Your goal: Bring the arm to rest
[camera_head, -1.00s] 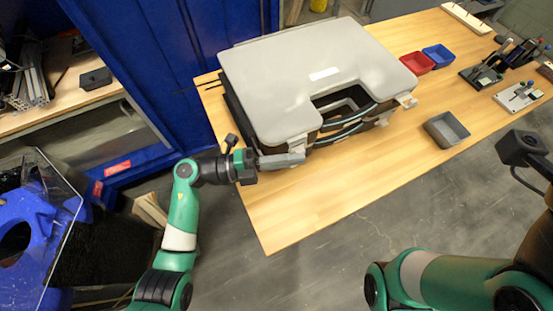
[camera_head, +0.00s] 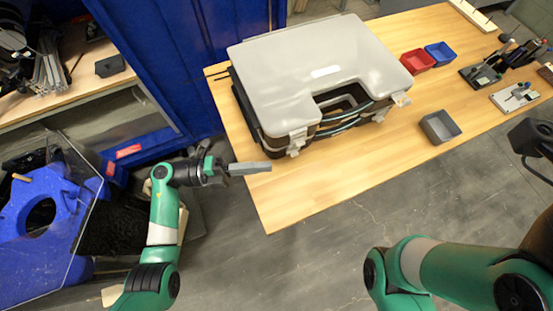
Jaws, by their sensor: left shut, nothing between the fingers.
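My left gripper (camera_head: 262,168) is shut and empty. Its fingers point right and reach over the left part of the wooden table (camera_head: 300,195), in front of the grey-lidded case and apart from it. My left arm (camera_head: 164,215) comes up from the bottom left, bent at the elbow. My right arm (camera_head: 440,270) crosses the bottom right corner. The fingertips of the right gripper do not show, only a dark part at the right edge.
The case (camera_head: 265,75) stands on the table with its lid down. A blue cabinet (camera_head: 165,60) stands behind on the left. The table's front middle is clear.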

